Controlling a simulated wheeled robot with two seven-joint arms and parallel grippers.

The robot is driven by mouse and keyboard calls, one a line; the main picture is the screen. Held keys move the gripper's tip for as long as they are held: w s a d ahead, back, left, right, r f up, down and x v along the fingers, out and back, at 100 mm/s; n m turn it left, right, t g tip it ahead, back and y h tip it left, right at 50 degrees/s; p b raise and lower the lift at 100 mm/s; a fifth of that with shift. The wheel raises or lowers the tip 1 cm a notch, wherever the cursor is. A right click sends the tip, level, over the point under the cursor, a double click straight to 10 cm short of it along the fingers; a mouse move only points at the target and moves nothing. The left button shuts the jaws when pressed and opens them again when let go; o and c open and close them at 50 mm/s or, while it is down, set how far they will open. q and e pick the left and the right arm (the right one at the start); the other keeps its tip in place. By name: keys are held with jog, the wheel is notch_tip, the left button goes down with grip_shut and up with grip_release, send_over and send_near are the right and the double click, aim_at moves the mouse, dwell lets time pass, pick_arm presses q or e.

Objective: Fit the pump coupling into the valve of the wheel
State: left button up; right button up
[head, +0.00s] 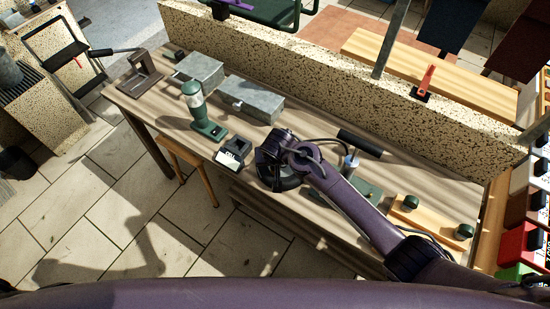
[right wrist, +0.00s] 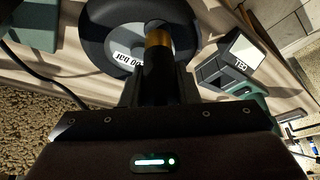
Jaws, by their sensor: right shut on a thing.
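The dark wheel (head: 285,183) is on the bench, partly covered by my right arm in the head view. In the right wrist view the wheel (right wrist: 101,45) shows a white label ending in "bar". My right gripper (right wrist: 160,88) is shut on the pump coupling (right wrist: 158,58), a black cylinder with a brass band. The coupling points at the wheel's middle; its tip overlaps the hub, so the valve is hidden and I cannot tell whether they touch. The pump (head: 350,163) with a black T-handle stands right of the wheel. My left gripper is not in view.
Left of the wheel are a black-and-white device (head: 232,153), a green lantern-like item (head: 195,105) and grey metal boxes (head: 252,98). A wooden board with green knobs (head: 428,217) lies to the right. A speckled wall (head: 300,68) runs behind the bench.

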jog(key=shift+f+b, duration=0.35)
jog(key=shift+f, duration=0.3)
jog(key=o, duration=1)
jog(key=shift+o, duration=0.2)
jog(key=b+v, duration=0.1)
jog(key=v, duration=0.7)
jog(key=shift+f, duration=0.15)
